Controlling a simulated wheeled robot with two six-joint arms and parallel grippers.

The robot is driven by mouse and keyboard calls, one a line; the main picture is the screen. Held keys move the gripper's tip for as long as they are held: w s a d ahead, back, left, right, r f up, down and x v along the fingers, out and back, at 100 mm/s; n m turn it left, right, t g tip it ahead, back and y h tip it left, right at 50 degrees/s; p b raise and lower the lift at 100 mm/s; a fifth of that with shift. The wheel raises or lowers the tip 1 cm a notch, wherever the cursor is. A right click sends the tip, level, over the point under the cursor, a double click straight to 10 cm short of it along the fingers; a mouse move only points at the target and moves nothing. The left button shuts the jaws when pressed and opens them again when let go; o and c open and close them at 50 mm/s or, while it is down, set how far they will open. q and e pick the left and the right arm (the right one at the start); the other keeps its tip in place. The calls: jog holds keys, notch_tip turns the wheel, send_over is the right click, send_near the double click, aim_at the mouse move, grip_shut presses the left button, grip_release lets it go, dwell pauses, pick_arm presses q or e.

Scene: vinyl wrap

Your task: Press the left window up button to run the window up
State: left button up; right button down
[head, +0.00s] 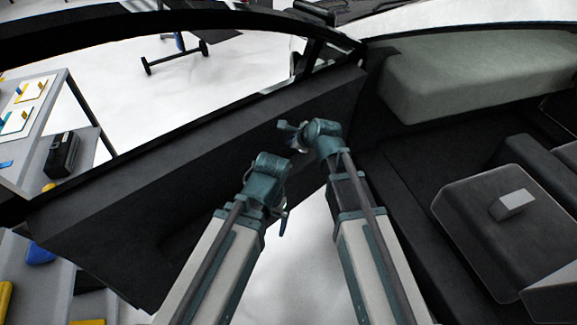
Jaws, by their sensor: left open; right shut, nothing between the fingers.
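The dark car door (200,150) runs diagonally across the left half of the head view, with the window opening above it. I cannot make out the left window up button; it is too small or hidden behind my arms. My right gripper (289,127) is shut and empty, in front of the door's inner face near its far end. I cannot tell whether it touches the door. My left gripper (283,222) is open and empty, lower down and pointing downward near the door's lower edge. Window glass is not clearly visible in the opening.
A grey dashboard (480,75) lies at the upper right. A dark centre console (510,215) with a light grey block (512,203) is at right. Outside stand a grey shelf cart (45,130) with a black case (62,154) and a wheeled stand (178,52).

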aim_at(291, 167)
jog(key=shift+f, duration=0.15)
notch_tip(291, 167, down, 9)
jog(key=b, duration=0.8)
jog(key=shift+r+b, duration=0.2)
jog(key=shift+b, duration=0.2)
dwell(1.3)
jog(key=shift+f+b, duration=0.4)
